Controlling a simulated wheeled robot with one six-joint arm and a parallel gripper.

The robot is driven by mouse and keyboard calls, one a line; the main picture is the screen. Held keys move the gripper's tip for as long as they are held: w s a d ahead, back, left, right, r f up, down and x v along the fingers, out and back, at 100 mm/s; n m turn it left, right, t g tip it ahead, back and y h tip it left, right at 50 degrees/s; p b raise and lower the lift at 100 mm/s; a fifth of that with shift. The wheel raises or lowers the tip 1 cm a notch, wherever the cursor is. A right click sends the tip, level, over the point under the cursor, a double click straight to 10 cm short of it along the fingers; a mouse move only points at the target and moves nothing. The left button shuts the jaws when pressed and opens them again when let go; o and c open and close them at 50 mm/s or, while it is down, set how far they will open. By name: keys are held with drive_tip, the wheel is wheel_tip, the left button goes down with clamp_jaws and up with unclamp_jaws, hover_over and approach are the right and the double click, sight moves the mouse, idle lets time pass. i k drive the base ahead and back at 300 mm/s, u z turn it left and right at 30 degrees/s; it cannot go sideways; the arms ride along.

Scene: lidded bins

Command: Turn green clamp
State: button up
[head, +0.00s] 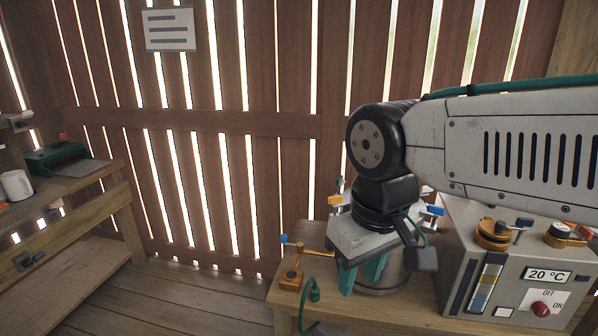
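My gripper (362,274) points down in front of a round metal vessel (388,287) on the wooden bench. Its two teal fingers are apart, with no object visible between them. The gripper and wrist cover most of the vessel's top. Small coloured handles show around the wrist: a yellow one (335,200) at upper left and a blue one (435,210) at right. I cannot clearly make out a green clamp; it may be hidden behind my wrist. A brass fitting (291,278) with a blue-tipped lever (285,239) stands left of the gripper.
A grey control box (515,270) with a 20 °C display and red knob (541,309) stands close on the right. A green hose (303,308) hangs at the bench's front left. Another bench (80,212) with a white mug (16,185) is far left. Floor between is clear.

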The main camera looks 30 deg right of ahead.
sight(339, 182)
drive_tip(key=z, duration=0.05)
drive_tip(key=i, duration=0.8)
drive_tip(key=z, duration=0.7)
drive_tip(key=i, duration=0.4)
drive_tip(key=z, duration=0.3)
